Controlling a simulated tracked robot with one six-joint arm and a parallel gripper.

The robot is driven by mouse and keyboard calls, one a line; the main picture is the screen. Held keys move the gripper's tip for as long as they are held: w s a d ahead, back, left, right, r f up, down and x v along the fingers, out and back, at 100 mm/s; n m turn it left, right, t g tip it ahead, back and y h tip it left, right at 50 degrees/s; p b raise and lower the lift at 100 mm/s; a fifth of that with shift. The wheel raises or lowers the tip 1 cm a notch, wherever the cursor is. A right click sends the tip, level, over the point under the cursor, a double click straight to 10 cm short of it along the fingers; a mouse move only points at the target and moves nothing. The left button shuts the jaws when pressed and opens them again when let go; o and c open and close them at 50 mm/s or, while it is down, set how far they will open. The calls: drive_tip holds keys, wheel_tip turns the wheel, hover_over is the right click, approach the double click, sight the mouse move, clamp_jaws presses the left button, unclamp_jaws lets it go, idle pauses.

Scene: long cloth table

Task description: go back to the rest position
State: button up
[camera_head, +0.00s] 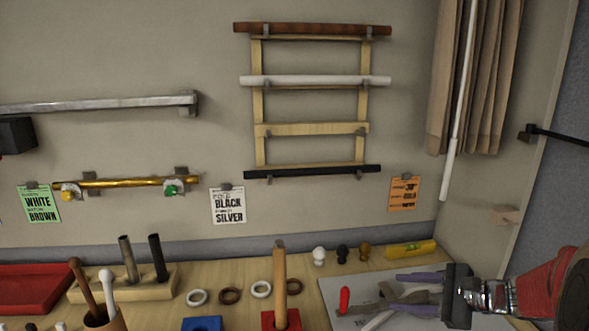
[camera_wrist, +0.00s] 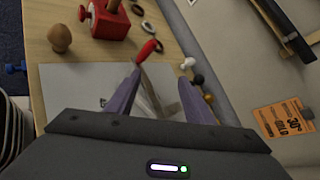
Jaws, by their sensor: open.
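My gripper (camera_head: 385,292) is at the lower right in the head view, with its two purple fingers spread and pointing left over the grey-white sheet (camera_head: 330,291) on the table. The fingers also show in the wrist view (camera_wrist: 160,75), apart and with nothing held between them. A red-handled tool (camera_head: 344,300) lies on the sheet to the left of the fingers; in the wrist view it shows beyond the fingertips (camera_wrist: 147,50). My fingers and arm hide part of the sheet and whatever lies on it there.
White, black and gold-brown knobs (camera_head: 342,253) and a yellow level (camera_head: 411,249) stand along the wall. Rings (camera_head: 261,289), a red block with a wooden peg (camera_head: 280,285) and a red tray (camera_head: 30,285) are leftward. A wall rack (camera_head: 312,130) holds rods. A brown curtain (camera_head: 490,80) hangs right.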

drive_tip(key=s+a+r+n+g+h, duration=0.2)
drive_tip(key=s+a+n+g+h, duration=0.15)
drive_tip(key=s+a+n, duration=0.75)
drive_tip(key=s+r+n+h, duration=0.2)
drive_tip(key=s+n+h, duration=0.4)
drive_tip(key=s, duration=0.8)
drive_tip(key=shift+r+n+t, duration=0.3)
drive_tip(key=shift+n+t, duration=0.15)
drive_tip(key=shift+n, duration=0.95)
drive_tip(key=shift+d, duration=0.1)
